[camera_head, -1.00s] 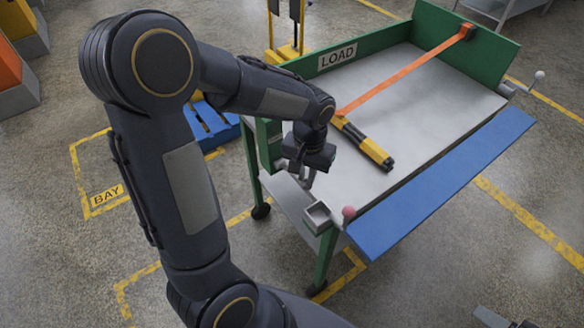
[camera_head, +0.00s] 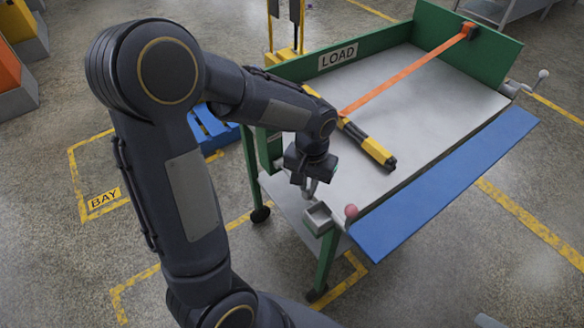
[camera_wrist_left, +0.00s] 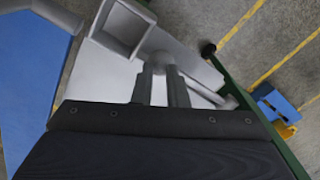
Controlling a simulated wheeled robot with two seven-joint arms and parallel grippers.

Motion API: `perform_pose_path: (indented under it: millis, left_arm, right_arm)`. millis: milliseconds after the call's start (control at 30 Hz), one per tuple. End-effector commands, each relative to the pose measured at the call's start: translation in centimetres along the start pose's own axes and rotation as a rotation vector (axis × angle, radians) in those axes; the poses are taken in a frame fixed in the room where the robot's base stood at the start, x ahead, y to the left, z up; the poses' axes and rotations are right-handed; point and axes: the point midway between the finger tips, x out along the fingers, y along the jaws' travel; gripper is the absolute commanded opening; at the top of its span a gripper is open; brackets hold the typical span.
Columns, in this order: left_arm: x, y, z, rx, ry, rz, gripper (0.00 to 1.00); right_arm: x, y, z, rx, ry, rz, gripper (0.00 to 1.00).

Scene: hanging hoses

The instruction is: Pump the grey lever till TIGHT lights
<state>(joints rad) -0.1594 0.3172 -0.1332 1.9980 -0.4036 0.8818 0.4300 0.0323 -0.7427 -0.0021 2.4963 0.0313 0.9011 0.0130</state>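A grey lever with a pale ball knob (camera_head: 542,74) stands at the tilted table's far right corner. A second short handle with a pink ball (camera_head: 351,211) is at the near corner, beside a square grey cup (camera_head: 318,216). My left gripper (camera_head: 311,189) points down just behind that cup, far from the pale-knobbed lever. In the left wrist view its two fingers (camera_wrist_left: 162,75) stand apart. A rounded grey part lies at their tips beside the cup (camera_wrist_left: 122,28); I cannot tell whether they touch it. I see no TIGHT light. My right gripper is out of view.
An orange strap (camera_head: 405,80) runs across the grey tabletop from a yellow-and-black bar (camera_head: 368,144) to the green back wall (camera_head: 490,48). A blue flap (camera_head: 445,185) lines the front edge. A blue pallet (camera_head: 213,128) lies on the floor behind my arm.

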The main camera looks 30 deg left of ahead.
Motion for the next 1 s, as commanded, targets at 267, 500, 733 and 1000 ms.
perform_pose_path:
  millis: [267,500,733,1000]
  left_arm:
    - [0.7,0.0,0.0,-0.001,0.000,0.000,0.13]
    - [-1.4,-0.2,-0.1,-0.001,0.000,0.000,0.13]
    - [-3.5,-0.3,-0.2,-0.002,0.000,0.000,0.13]
    - [-4.4,-0.4,-0.2,-0.001,0.000,0.000,0.13]
  right_arm:
    - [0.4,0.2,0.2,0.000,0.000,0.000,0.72]
    - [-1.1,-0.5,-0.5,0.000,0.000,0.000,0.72]
    - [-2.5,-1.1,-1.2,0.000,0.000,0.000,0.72]
    - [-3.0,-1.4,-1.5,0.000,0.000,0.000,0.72]
